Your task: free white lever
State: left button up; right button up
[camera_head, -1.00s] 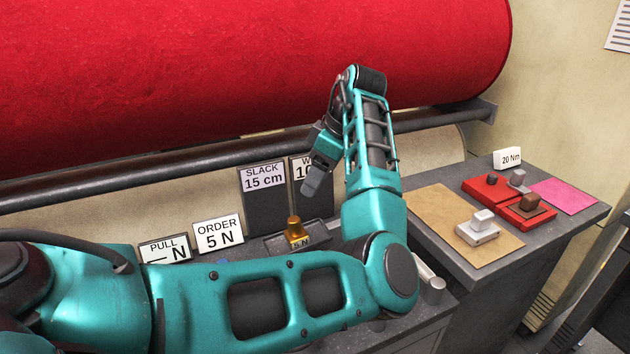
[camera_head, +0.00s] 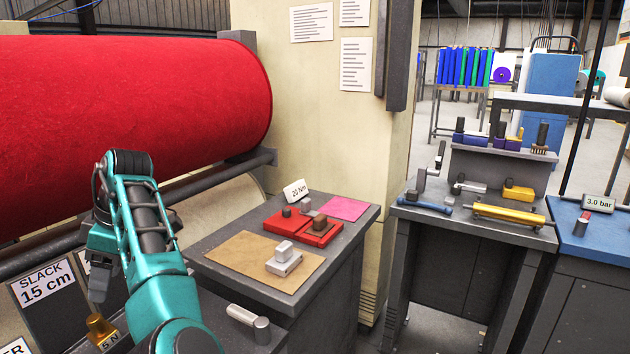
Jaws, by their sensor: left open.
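A pale, white-looking lever (camera_head: 240,315) with a grey cylindrical end lies at the near edge of the bench, right of my left arm. I cannot tell how it is fixed. A light grey-white block piece (camera_head: 284,260) sits on a tan sheet (camera_head: 236,258) on the side table. My left gripper (camera_head: 98,290) is open and points down at the left, in front of the dark sign panels and above the gold 5 N weight (camera_head: 101,330). It is apart from the lever, and its fingers are small and partly hidden. My right gripper is not in view.
A large red felt roll (camera_head: 130,125) fills the left, with a dark bar below. Red trays (camera_head: 290,226), a pink sheet (camera_head: 343,208) and a 20 Nm card (camera_head: 296,190) share the side table. A tool bench (camera_head: 430,212) and a blue table (camera_head: 590,245) stand right.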

aim_at(261, 325)
jog(key=k+l, duration=0.7)
